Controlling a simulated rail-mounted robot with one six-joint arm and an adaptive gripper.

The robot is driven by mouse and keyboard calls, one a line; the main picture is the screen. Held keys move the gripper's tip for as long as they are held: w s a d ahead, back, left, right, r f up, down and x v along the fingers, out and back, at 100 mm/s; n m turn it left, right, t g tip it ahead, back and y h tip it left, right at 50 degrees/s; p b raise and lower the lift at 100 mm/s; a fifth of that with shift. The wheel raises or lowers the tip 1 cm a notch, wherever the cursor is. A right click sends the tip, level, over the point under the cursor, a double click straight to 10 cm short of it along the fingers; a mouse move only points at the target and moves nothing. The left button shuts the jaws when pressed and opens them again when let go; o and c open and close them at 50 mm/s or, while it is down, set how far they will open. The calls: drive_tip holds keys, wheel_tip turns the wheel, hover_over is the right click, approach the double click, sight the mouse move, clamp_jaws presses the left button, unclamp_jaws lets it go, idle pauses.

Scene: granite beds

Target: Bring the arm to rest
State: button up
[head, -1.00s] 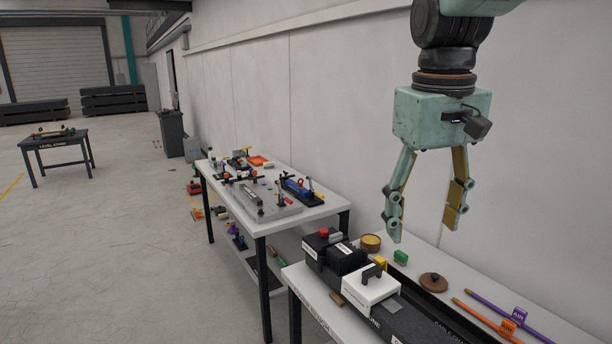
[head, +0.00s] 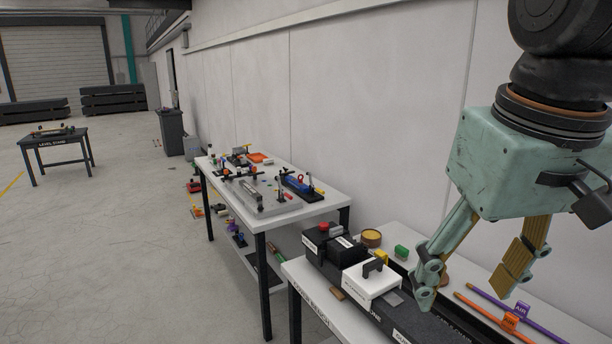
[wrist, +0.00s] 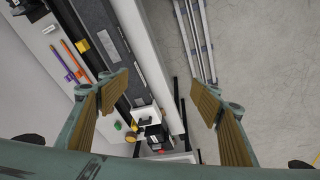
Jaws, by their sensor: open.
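My gripper (head: 468,284) is at the right of the head view, a pale green body with two brass-lined fingers. The fingers stand wide apart with nothing between them. It hangs tilted above the front bench (head: 310,299), seemingly clear of its top. The two fingers also show in the wrist view (wrist: 168,95), with the bench edge and floor visible in the gap between them.
A second table (head: 325,206) holds tools. Open floor (head: 120,250) lies left.

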drive_tip(key=s+f+m+t+b, duration=0.1)
drive_tip(key=s+f, duration=0.4)
drive_tip(key=s, duration=0.4)
drive_tip(key=shift+s+a+f+b, duration=0.15)
drive_tip(key=shift+s+f+b, duration=0.1)
drive_tip(key=shift+f+b, duration=0.05)
idle(2.0)
